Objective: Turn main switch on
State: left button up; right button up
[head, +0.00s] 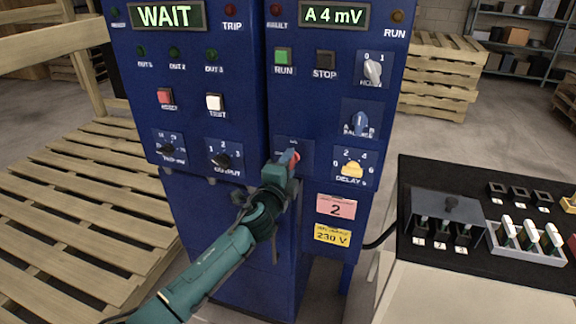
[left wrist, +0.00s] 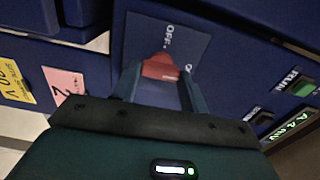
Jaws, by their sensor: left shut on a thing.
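The main switch has a red handle (head: 293,157) on a blue plate on the right cabinet's front, below the run and stop buttons. My left gripper (head: 285,165) reaches it from below and covers much of the plate. In the left wrist view the red handle (left wrist: 160,67) sits between the two fingertips of the left gripper (left wrist: 160,85), which is shut on it. An OFF label shows above the handle there, and another label beside it is partly hidden. Which mark the handle points to is hard to tell. My right gripper is not in view.
The blue cabinet (head: 230,110) has other knobs and buttons close around the switch, such as the yellow delay knob (head: 352,168). A WAIT display (head: 166,16) is lit. A black-topped bench (head: 440,185) stands at right. Wooden pallets (head: 80,210) lie at left.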

pick_arm(q)
jog(key=shift+m, duration=0.3)
jog(key=o, duration=1)
jog(key=v, duration=1.3)
jog(key=shift+s, duration=0.1)
